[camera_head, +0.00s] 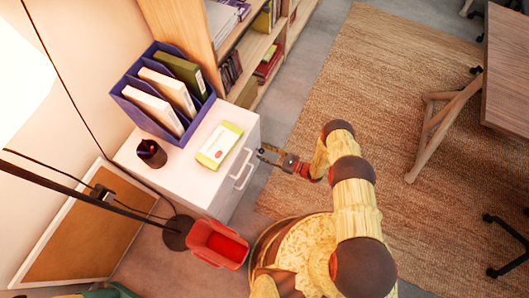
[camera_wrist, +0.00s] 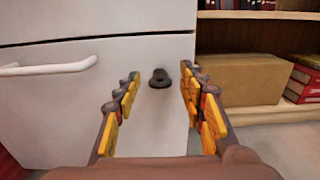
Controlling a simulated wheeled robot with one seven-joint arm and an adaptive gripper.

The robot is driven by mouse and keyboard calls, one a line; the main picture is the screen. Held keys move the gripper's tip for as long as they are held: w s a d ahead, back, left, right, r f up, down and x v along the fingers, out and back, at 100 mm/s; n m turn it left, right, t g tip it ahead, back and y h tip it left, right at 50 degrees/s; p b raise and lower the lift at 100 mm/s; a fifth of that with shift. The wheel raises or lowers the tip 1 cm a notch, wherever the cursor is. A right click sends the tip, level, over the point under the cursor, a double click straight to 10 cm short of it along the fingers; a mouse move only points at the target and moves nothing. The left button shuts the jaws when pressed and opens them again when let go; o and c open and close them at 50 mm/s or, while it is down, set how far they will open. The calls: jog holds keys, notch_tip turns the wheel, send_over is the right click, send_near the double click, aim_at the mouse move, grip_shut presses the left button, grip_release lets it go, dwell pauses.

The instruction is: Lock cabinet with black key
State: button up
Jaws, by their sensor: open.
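The white cabinet (camera_head: 190,172) stands against the wall. In the wrist view its pale front (camera_wrist: 60,118) shows drawer seams and a white bar handle (camera_wrist: 48,67) at left. A small black key (camera_wrist: 159,79) sits at the front of the lower drawer, near its right edge. Its rounded bow faces me; its shaft and how it sits in the lock are hidden. My gripper (camera_head: 263,154) is beside the cabinet's handle side. In the wrist view its open yellow-padded fingers (camera_wrist: 160,77) stand left and right of the key, with a gap on both sides.
A blue file holder (camera_head: 158,55), a dark pen cup (camera_head: 151,153) and a green-white box (camera_head: 219,145) stand on the cabinet. A red bin (camera_head: 217,245) is near its front corner. A bookshelf with a cardboard box (camera_wrist: 243,80) adjoins it. The rug (camera_head: 350,90) is open.

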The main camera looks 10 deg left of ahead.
jog(key=shift+c, duration=1.2)
jog(key=c, duration=0.8)
grip_shut()
jog(key=shift+n, duration=0.4)
jog(key=n, duration=1.7)
jog(key=shift+s+f, duration=0.2)
